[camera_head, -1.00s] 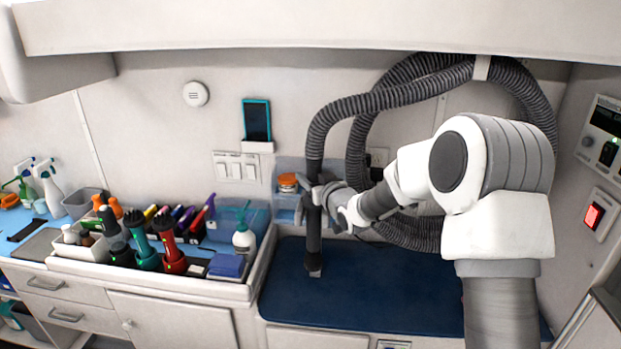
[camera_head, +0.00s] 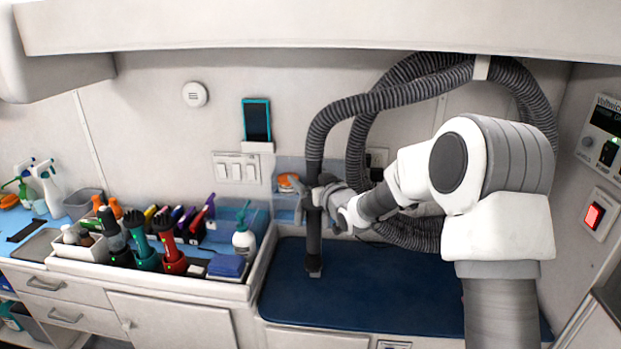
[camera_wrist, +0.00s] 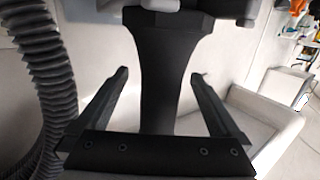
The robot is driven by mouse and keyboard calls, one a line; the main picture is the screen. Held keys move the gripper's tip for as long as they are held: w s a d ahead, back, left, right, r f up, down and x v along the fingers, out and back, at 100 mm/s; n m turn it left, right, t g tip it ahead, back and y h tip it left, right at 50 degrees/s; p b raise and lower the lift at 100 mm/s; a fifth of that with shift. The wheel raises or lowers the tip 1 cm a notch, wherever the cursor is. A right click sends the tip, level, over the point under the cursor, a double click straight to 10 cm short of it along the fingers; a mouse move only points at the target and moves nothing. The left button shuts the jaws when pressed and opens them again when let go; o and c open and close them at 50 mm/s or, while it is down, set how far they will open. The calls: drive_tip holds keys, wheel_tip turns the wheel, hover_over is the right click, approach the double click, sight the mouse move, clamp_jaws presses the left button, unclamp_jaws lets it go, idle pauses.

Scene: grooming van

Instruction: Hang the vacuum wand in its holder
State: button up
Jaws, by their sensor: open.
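The vacuum wand (camera_head: 314,244) is a dark, upright tube. Its lower end is at the blue mat; I cannot tell whether it touches. A ribbed grey hose (camera_head: 345,106) runs from its top up to the ceiling edge. My gripper (camera_head: 312,196) reaches in from the right at the wand's upper part, its fingers open around or beside it. In the wrist view my fingers (camera_wrist: 160,95) stand apart, with a dark flared piece between them and clear gaps on both sides. I cannot make out the holder apart from the gripper and wand.
A pale blue wall shelf (camera_head: 283,209) with an orange-topped item is close behind the gripper. The blue mat (camera_head: 390,290) is mostly clear. Left of it, a counter carries clippers, bottles and a blue block (camera_head: 227,266). Hose loops hang behind my arm.

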idle(0.3)
drive_tip(key=b+v, duration=0.2)
drive_tip(key=v, duration=0.8)
idle(1.2)
drive_tip(key=s+d+r+m+g+h, duration=0.2)
drive_tip(key=s+d+h, duration=0.2)
drive_tip(key=s+d, duration=0.3)
drive_tip(key=s+d+r+m+g+h, duration=0.15)
drive_tip(key=s+d+h, duration=0.3)
drive_tip(key=s, duration=0.45)
drive_tip(key=s+d+f+m+g, duration=0.2)
drive_tip(key=s+g, duration=0.3)
drive_tip(key=s, duration=1.5)
drive_tip(key=shift+s+g+y, duration=0.3)
drive_tip(key=shift+g+y, duration=0.05)
drive_tip(key=shift+y, duration=0.1)
